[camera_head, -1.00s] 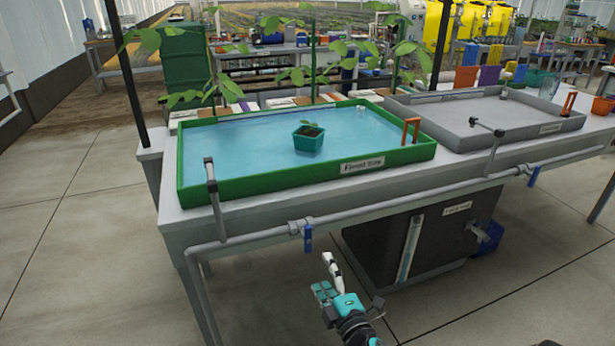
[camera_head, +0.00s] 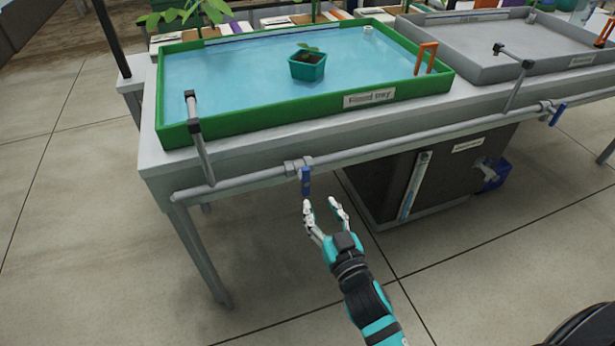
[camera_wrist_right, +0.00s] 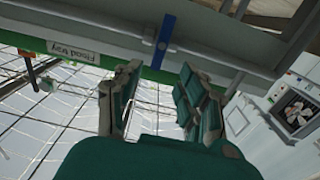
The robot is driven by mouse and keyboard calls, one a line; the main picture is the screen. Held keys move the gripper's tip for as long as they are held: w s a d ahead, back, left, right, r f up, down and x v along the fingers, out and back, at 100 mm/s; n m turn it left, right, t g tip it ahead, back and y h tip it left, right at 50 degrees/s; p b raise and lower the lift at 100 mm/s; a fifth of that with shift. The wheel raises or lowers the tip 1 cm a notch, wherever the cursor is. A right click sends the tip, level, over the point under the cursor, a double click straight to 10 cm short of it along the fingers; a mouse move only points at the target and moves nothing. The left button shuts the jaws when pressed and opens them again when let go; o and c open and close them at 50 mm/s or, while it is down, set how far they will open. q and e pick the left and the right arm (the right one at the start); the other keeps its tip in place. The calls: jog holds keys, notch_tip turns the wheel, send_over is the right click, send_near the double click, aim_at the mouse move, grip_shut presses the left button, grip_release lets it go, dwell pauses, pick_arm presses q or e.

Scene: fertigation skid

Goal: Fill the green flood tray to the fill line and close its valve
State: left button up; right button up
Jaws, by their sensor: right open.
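The green flood tray (camera_head: 290,119) stands on the bench with blue water spread across it and a small teal potted plant (camera_head: 307,64) in the water. Its label (camera_head: 369,97) is on the front wall. Its blue valve handle (camera_head: 306,183) hangs down from the front pipe; it also shows in the right wrist view (camera_wrist_right: 165,45). My right gripper (camera_head: 322,207) is open and empty, just below the handle and apart from it. In the right wrist view its fingers (camera_wrist_right: 155,85) are spread with the handle beyond them. My left gripper is not seen.
A grey tray (camera_head: 480,45) stands to the right, with another blue valve handle (camera_head: 557,115) on the same pipe. A dark reservoir (camera_head: 440,170) sits under the bench. An orange bracket (camera_head: 426,58) stands at the green tray's right end. The floor in front is clear.

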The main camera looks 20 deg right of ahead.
aim_at(307, 180)
jog(key=w, duration=0.9)
jog(key=shift+w+a, duration=0.2)
jog(key=shift+w, duration=0.55)
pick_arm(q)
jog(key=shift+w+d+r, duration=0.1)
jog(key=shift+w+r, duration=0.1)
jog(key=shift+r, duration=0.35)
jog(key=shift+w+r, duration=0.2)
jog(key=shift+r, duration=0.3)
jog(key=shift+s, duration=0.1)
pick_arm(e)
grip_shut()
